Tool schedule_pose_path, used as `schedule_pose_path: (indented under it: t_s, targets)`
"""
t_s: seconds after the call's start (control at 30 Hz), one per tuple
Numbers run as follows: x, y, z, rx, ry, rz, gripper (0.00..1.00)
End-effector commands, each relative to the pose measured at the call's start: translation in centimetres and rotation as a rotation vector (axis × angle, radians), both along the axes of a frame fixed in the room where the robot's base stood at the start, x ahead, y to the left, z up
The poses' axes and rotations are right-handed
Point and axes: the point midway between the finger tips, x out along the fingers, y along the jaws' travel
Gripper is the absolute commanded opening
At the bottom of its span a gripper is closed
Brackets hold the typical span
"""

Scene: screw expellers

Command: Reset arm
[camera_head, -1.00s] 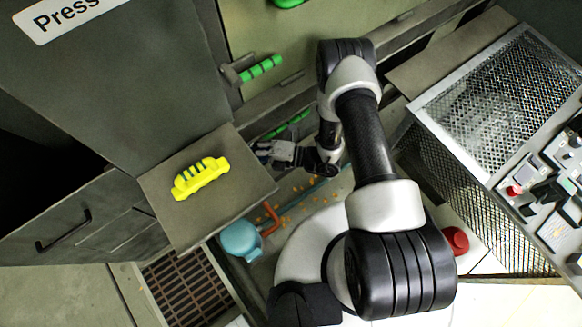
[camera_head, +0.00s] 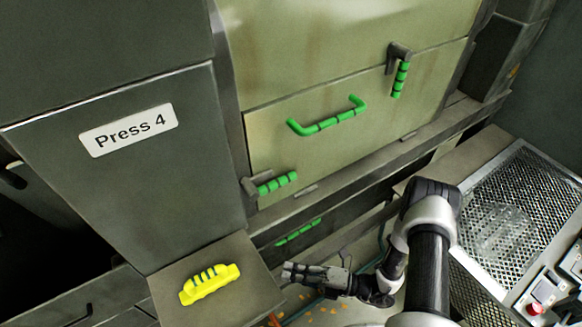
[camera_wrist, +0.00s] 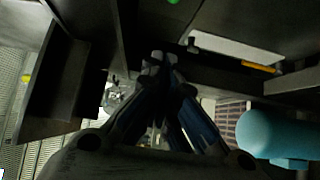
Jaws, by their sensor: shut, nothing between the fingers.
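My gripper (camera_head: 292,271) is shut and empty. In the head view it points left, low in front of the press and just right of the small grey ledge (camera_head: 232,264). In the wrist view my gripper (camera_wrist: 160,62) has its fingertips together, with dim grey structure beyond. My arm runs down the right of centre in the head view. Its lower part is cut off by the bottom edge.
A yellow object (camera_head: 210,284) lies on the ledge. The press front has green handles (camera_head: 328,118) and latches (camera_head: 277,184). A mesh cage (camera_head: 520,210) with a red button (camera_head: 535,308) is at right. A teal rounded thing (camera_wrist: 275,135) is close in the wrist view.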

Motion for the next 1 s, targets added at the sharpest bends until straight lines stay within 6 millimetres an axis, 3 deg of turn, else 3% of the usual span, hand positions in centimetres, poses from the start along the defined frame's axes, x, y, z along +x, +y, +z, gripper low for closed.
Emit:
schedule_pose_path:
  t_s: [0.13,0.23,0.53,0.8,1.0]
  targets:
    - [0.3,-0.1,0.6,-0.010,-0.024,0.014,0.00]
    - [0.9,-0.2,2.5,-0.041,-0.109,0.069,0.00]
    - [1.0,-0.7,13.0,-0.219,-0.630,0.424,0.00]
    - [-1.5,-2.0,21.1,-0.370,-1.130,0.786,0.00]
    - [-4.0,-3.7,25.8,-0.473,-1.491,1.072,0.00]
